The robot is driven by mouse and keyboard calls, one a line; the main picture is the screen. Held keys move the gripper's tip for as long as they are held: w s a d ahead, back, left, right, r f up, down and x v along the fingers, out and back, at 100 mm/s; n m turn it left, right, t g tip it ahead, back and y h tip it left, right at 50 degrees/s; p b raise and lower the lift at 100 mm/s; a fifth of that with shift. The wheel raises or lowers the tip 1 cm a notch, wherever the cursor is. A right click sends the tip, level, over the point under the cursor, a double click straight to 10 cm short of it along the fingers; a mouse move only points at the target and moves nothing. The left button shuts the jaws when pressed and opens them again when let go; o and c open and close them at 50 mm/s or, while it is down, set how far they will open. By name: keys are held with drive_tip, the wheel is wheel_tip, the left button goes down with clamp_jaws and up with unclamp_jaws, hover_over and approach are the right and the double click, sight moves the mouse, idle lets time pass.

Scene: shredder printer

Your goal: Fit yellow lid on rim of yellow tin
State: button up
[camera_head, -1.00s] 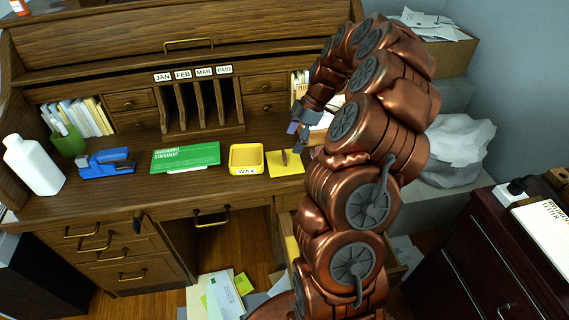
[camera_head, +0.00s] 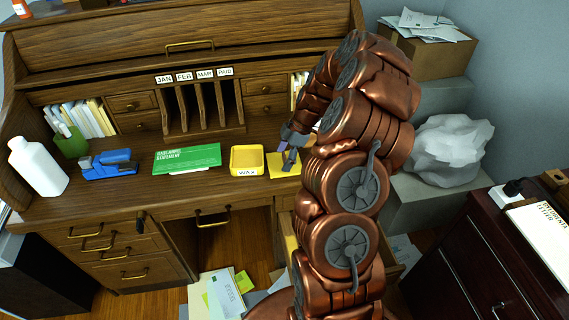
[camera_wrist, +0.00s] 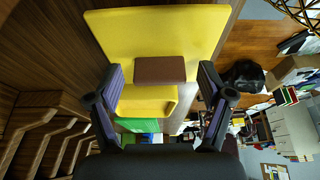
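The yellow lid (camera_head: 283,170) is a flat square lying on the desk, to the right of the tin. In the wrist view the lid (camera_wrist: 160,30) fills the upper middle, with a brown block-shaped handle (camera_wrist: 160,69) on it. The yellow tin (camera_head: 246,160), labelled WAX, stands open and upright on the desk; it also shows in the wrist view (camera_wrist: 147,100) beyond the handle. My gripper (camera_head: 288,160) is low over the lid. In the wrist view its fingers (camera_wrist: 160,82) are apart, one on each side of the handle, with a visible gap at both sides.
A green statement (camera_head: 187,158) lies left of the tin. A blue stapler-like device (camera_head: 108,164) and white bottle (camera_head: 38,166) stand farther left. Wooden pigeonholes (camera_head: 202,106) rise behind. A drawer below the lid is partly open, and my arm hides the desk's right side.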

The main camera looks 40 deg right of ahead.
sight(285, 156)
drive_tip(key=c, duration=1.1)
drive_tip(key=shift+w+r+b, duration=0.1)
drive_tip(key=shift+r+b, duration=0.2)
drive_tip(key=shift+r, duration=0.5)
wheel_tip(285, 156, up, 2)
drive_tip(key=shift+b, duration=0.35)
drive_tip(key=s+a+b, duration=0.1)
drive_tip(key=s+a, duration=0.2)
drive_tip(key=s, duration=0.1)
drive_tip(key=s+a+r+b, duration=0.1)
drive_tip(key=s+a, duration=0.3)
drive_tip(key=s+a+b, duration=0.1)
drive_tip(key=s+a, duration=0.2)
drive_tip(key=s, duration=0.1)
drive_tip(key=shift+s+a+r, duration=0.15)
drive_tip(key=shift+a+r, duration=0.05)
drive_tip(key=shift+r, duration=0.05)
